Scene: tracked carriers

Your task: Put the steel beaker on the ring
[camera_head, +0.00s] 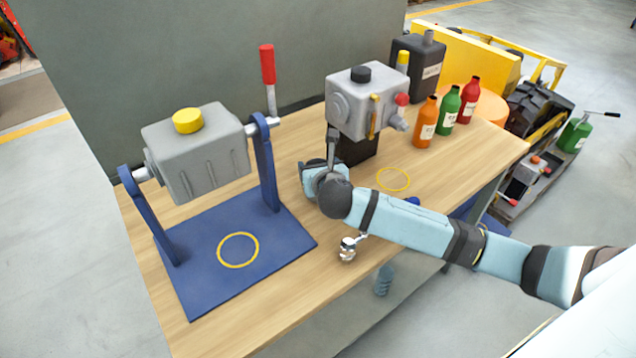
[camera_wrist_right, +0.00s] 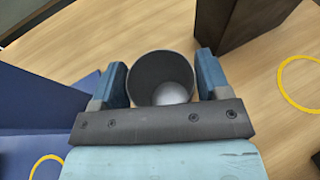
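The steel beaker (camera_wrist_right: 161,76) is upright between the two blue fingers of my right gripper (camera_wrist_right: 161,85) in the right wrist view. The fingers press against its sides, and I look down into its open top, which seems empty. In the head view the right gripper (camera_head: 318,178) is low over the table, left of the dark base of a grey machine. My own wrist mostly hides the beaker there. I cannot tell if its bottom touches the table. One yellow ring (camera_head: 238,268) is on the blue plate; another yellow ring (camera_head: 408,181) is on bare wood. My left gripper is not in view.
The blue plate (camera_head: 200,288) carries a grey drum on uprights with a red-handled crank (camera_head: 268,65). The grey machine (camera_head: 352,112) stands behind my right gripper. Several bottles (camera_head: 447,106) stand at the back right. A small shiny metal item (camera_head: 347,250) is near the front edge.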

